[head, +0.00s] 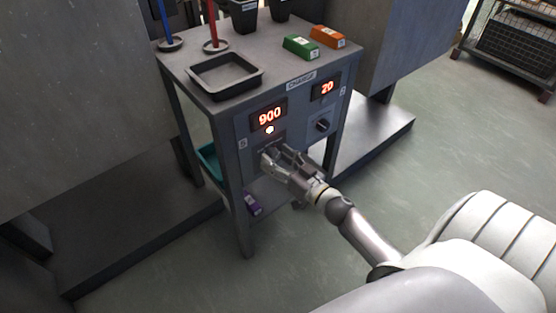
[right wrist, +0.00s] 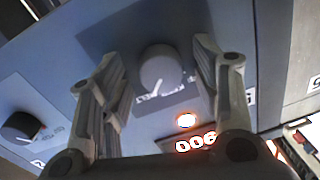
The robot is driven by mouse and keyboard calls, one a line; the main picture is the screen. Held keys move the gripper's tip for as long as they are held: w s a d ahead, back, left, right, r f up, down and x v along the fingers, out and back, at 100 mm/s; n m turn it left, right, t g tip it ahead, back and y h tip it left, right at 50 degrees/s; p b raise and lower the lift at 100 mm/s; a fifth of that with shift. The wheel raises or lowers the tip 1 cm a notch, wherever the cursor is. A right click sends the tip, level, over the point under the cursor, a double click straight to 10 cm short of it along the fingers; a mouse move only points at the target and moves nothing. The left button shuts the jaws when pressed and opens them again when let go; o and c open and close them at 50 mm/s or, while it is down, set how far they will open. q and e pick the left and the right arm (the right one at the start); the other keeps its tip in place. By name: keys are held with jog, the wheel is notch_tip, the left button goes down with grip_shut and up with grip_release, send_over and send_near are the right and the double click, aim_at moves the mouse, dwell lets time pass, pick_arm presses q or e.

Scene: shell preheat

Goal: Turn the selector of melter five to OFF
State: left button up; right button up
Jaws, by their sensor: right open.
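My right gripper (head: 270,156) is in front of the panel below this lamp and hides the selector there in the head view. In the right wrist view, turned upside down, the selector knob (right wrist: 160,70) sits between the two open fingers of my right gripper (right wrist: 160,75). I cannot tell whether they touch it or which label it points to. My left gripper is out of view.
A second dark knob (head: 322,125) sits below a display (head: 324,88) reading 20; it also shows in the right wrist view (right wrist: 20,128). The cart top (head: 270,60) holds a dark tray (head: 225,78), a green block (head: 300,47) and an orange block (head: 327,37).

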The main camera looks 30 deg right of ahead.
jog(key=shift+c, duration=0.5)
jog(key=c, duration=0.9)
jog(key=shift+c, duration=0.2)
